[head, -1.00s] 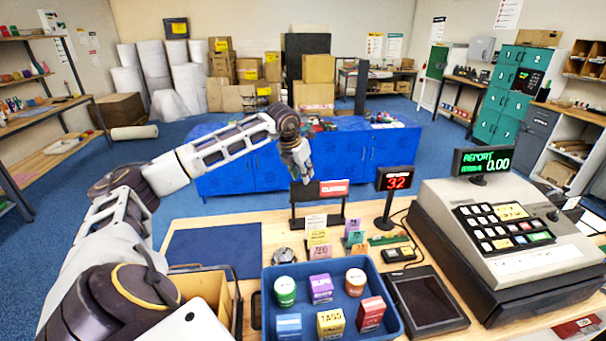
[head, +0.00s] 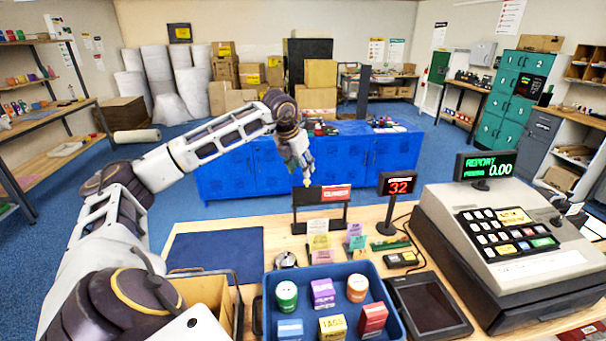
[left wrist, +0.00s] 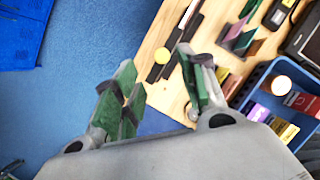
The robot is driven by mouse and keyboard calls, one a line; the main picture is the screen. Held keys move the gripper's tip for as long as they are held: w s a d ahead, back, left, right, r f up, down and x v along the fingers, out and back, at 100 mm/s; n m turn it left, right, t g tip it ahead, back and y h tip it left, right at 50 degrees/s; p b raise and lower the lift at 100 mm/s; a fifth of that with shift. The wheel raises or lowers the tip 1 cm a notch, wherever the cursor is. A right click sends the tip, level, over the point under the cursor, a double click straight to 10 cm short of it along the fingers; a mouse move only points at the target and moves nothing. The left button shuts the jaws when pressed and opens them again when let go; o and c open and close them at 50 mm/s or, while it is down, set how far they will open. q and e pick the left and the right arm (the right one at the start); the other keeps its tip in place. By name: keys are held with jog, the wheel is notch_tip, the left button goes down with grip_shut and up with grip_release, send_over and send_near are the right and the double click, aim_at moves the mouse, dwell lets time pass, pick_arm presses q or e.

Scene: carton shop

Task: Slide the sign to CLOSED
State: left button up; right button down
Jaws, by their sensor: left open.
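The sign (head: 336,193) stands at the far edge of the wooden counter, in a dark frame on two legs. Its right part shows a red panel with pale lettering too small to read surely; its left part is dark. A small round yellow knob shows at the sign's left part, and in the left wrist view the yellow knob (left wrist: 162,55) lies below the space between my fingers. My left gripper (head: 304,172) is open, empty and just above the sign's left part. It also shows in the left wrist view (left wrist: 160,85), fingers wide apart. My right gripper is out of view.
A blue tray (head: 265,300) with small boxes and tins stands at the front. A cash register (head: 500,235), a red number display (head: 398,185) and a tablet (head: 430,303) are to the right. Small card holders stand just in front of the sign. A blue mat (head: 215,253) lies clear at left.

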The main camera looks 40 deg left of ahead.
pick_arm(q)
jog(key=v, duration=0.6)
jog(key=shift+r, duration=0.3)
jog(key=shift+s+f, duration=0.1)
jog(key=shift+s, duration=0.1)
dwell(0.3)
